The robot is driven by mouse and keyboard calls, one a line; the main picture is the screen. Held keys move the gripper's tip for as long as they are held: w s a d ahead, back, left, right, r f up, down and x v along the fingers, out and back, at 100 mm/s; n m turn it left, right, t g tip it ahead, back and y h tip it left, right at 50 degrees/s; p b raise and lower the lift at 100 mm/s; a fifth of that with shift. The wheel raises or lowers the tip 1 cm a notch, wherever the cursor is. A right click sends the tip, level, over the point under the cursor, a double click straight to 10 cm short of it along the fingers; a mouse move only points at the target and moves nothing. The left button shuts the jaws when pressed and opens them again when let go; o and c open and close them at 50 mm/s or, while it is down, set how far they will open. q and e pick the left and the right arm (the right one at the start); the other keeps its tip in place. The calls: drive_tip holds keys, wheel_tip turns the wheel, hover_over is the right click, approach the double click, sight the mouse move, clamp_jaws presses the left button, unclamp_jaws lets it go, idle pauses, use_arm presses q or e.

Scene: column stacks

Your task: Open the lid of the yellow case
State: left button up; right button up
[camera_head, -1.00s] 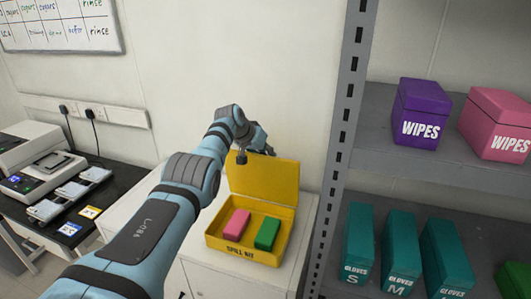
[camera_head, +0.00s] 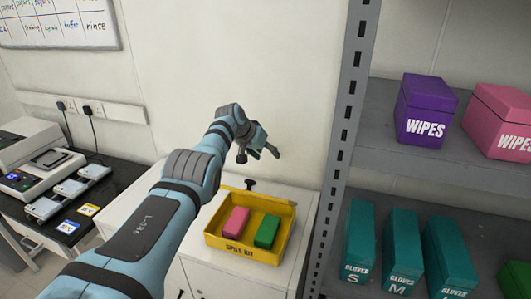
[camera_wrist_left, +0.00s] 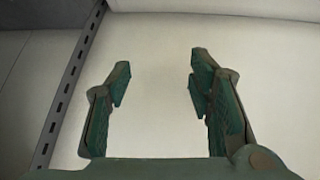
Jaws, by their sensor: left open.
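The yellow case (camera_head: 240,253), marked "SPILL KIT", stands open on a white cabinet. A pink block (camera_head: 235,220) and a green block (camera_head: 267,231) lie inside it. Its lid no longer stands upright and seems tipped back behind the case, largely hidden. A small black knob (camera_head: 249,184) sticks up at the case's back edge. My left gripper (camera_head: 270,151) is above and behind the case, apart from it. In the left wrist view its fingers (camera_wrist_left: 160,76) are spread, with nothing between them. My right gripper is not in view.
A grey shelf unit (camera_head: 340,150) stands close on the right, with purple (camera_head: 424,110) and pink (camera_head: 500,122) wipes boxes and teal glove boxes (camera_head: 400,250). A black bench (camera_head: 110,190) with instruments is at left. The wall is close behind the case.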

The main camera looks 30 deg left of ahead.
use_arm(q)
drive_tip(key=v, duration=1.2)
